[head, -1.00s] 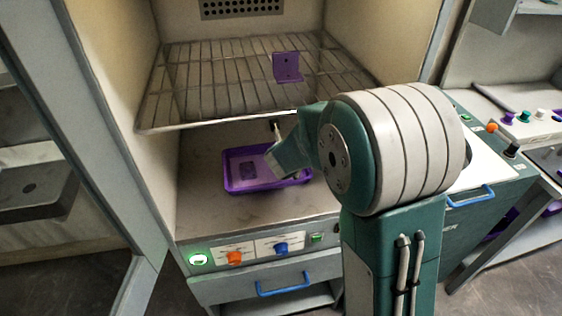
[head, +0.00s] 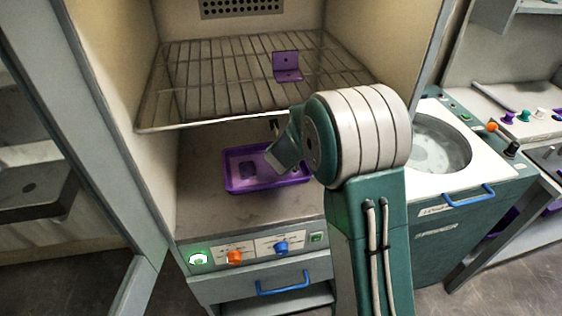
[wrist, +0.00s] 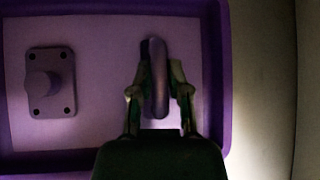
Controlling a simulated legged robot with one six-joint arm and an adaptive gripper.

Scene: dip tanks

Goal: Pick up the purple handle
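In the wrist view the purple handle (wrist: 158,85) is a long, narrow bar in a purple tray (wrist: 215,60). My gripper (wrist: 159,78) is over it, with one finger on each side of the bar. The fingers are apart, and dark gaps seem to show between them and the bar, so I see no clear grip. The tray also shows in the head view (head: 232,188), on the chamber floor. There my arm hides the handle and the fingertips.
A purple plate with a round knob (wrist: 45,83) lies left of the handle in the tray. A wire rack (head: 210,85) above holds a purple bracket (head: 287,66). The open door (head: 85,150) is at left, a round tank (head: 440,145) at right.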

